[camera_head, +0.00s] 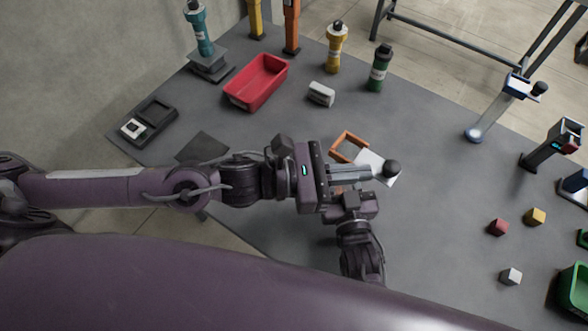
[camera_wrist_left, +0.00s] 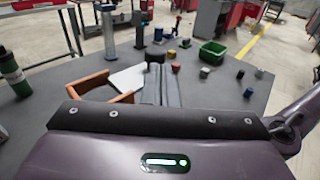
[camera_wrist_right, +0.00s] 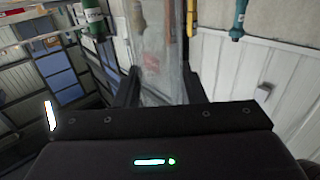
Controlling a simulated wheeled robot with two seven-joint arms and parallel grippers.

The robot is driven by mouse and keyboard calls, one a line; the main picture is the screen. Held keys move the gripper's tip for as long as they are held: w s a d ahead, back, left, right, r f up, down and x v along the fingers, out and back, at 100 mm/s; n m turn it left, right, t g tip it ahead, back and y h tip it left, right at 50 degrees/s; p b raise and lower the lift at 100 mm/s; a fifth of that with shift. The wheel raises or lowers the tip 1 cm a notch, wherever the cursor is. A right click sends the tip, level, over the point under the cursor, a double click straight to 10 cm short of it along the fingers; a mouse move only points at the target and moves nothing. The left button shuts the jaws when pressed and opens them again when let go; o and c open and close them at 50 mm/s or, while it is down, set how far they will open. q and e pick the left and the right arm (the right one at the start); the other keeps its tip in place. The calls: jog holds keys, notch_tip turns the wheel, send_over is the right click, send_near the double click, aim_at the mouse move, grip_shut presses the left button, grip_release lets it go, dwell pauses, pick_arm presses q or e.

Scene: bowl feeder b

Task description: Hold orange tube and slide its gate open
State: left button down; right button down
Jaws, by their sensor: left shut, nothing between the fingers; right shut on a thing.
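The orange tube shows as an orange square frame (camera_head: 348,147) at mid table, with a white gate plate (camera_head: 376,163) sticking out to its right and a black knob (camera_head: 392,167) on the plate. The frame opening looks uncovered. The frame (camera_wrist_left: 103,86) and knob (camera_wrist_left: 155,54) also show in the left wrist view. My left gripper (camera_head: 378,172) is shut and empty, its fingertips close to the knob; I cannot tell whether they touch. My right gripper (camera_wrist_right: 158,78) is shut on the tube's clear body (camera_wrist_right: 155,45); its fingers are largely hidden in the head view.
A red bin (camera_head: 257,82) and a grey-white block (camera_head: 321,94) stand behind. Yellow (camera_head: 336,48) and green (camera_head: 379,67) bottles stand at the back. A clear tube with a blue top (camera_head: 515,86) stands right. Small cubes (camera_head: 498,228) lie front right; the table between is clear.

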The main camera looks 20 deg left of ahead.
pick_arm(q)
jog(key=f+v, duration=0.1)
jog(key=v, duration=1)
jog(key=shift+a+r, duration=0.2)
jog(key=shift+r, duration=0.2)
pick_arm(e)
jog(key=shift+d, duration=0.1)
jog(key=c, duration=0.8)
grip_release()
jog(key=shift+c, duration=0.2)
jog(key=shift+s, duration=0.1)
pick_arm(q)
notch_tip(320, 180, up, 3)
jog(key=shift+f+p, duration=0.2)
jog(key=shift+p, duration=1.05)
pick_arm(e)
jog(key=v, duration=2)
